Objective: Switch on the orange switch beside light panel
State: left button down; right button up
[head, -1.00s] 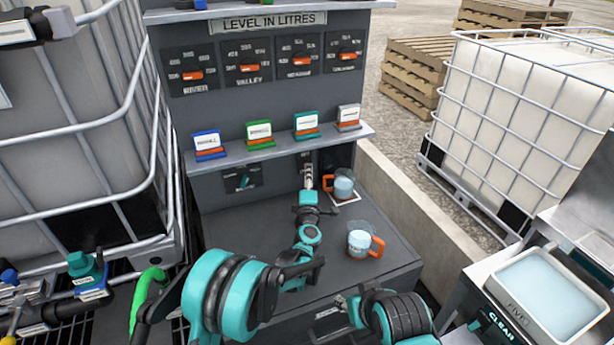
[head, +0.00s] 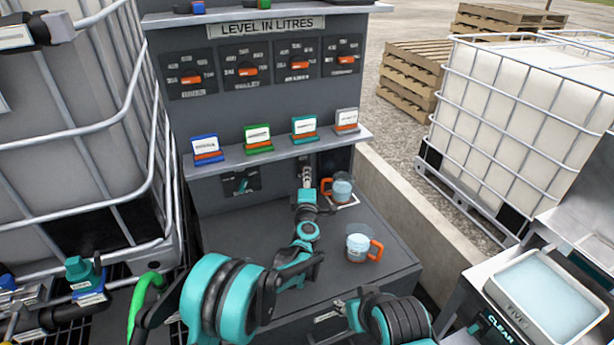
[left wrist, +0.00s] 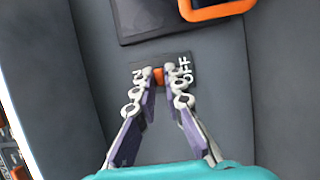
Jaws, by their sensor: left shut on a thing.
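In the left wrist view, the small orange switch (left wrist: 158,76) sits on a dark plate between white letters that read ON at left and OFF at right. The fingers partly cover the plate. My left gripper (left wrist: 160,78) is shut on the switch, with one fingertip on each side. In the head view my left gripper (head: 307,176) reaches into the recess under the lower shelf, and the switch is hidden there. A dark panel (left wrist: 140,20) lies just above the switch plate in the wrist view. My right gripper (head: 338,306) is low in the head view, its fingers unclear.
A jug with an orange handle (head: 342,187) stands right of the left gripper. Another jug (head: 359,246) stands on the grey bench (head: 240,232). Several label cards stand on the shelf (head: 275,145) above. Caged tanks (head: 520,120) stand at both sides.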

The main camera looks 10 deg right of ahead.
pick_arm(q)
jog(key=shift+w+a+r+n+g+p, duration=0.1)
jog(key=shift+r+n+g+p, duration=0.3)
jog(key=shift+g+p, duration=0.65)
jog(key=shift+w+d+r+n+g+p, duration=0.1)
jog(key=shift+r+n+g+p, duration=0.15)
jog(key=shift+r+g+p, duration=0.75)
jog(key=shift+w+a+f+n+g+p, duration=0.15)
jog(key=shift+n+g+p, duration=0.35)
jog(key=shift+p, duration=1.05)
jog(key=shift+s+g, duration=0.1)
jog(key=shift+g, duration=0.15)
jog(key=c, duration=1.6)
grip_release()
jog(key=shift+f, duration=0.1)
jog(key=v, duration=1.2)
jog(key=shift+d, duration=0.25)
